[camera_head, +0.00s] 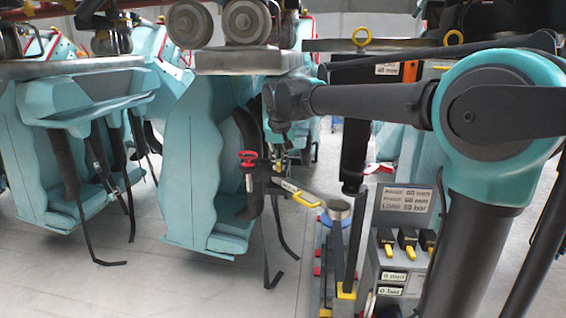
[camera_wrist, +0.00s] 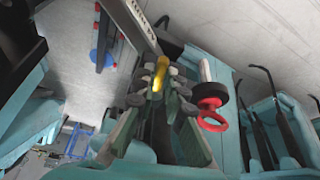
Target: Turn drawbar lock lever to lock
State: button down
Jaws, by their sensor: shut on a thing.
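The yellow lock lever (camera_wrist: 160,70) shows between the fingertips in the wrist view. My gripper (camera_wrist: 159,84) is shut on it, with a dark finger on either side. In the head view the gripper is small and partly hidden among dark parts below my wrist, and a little yellow (camera_head: 279,164) shows there. The drawbar (camera_head: 289,186) carries a white label and ends in a yellow loop; part of it also shows at the top of the wrist view (camera_wrist: 139,22). A red ring handle (camera_wrist: 212,116) is right of my fingers, apart from them.
Teal coaster seats (camera_head: 205,150) with hanging black straps stand close at left. A wheeled carriage (camera_head: 240,60) is above. Light floor (camera_head: 190,285) is open at lower left.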

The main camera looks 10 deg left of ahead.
jog(key=shift+a+m+h, duration=0.5)
jog(key=shift+a+m, duration=0.15)
jog(key=shift+m, duration=0.65)
jog(key=c, duration=1.6)
grip_release()
jog(key=shift+s+r, duration=0.1)
jog(key=v, duration=1.1)
jog(key=shift+s+r, duration=0.1)
jog(key=shift+r, duration=0.3)
jog(key=shift+s, duration=0.1)
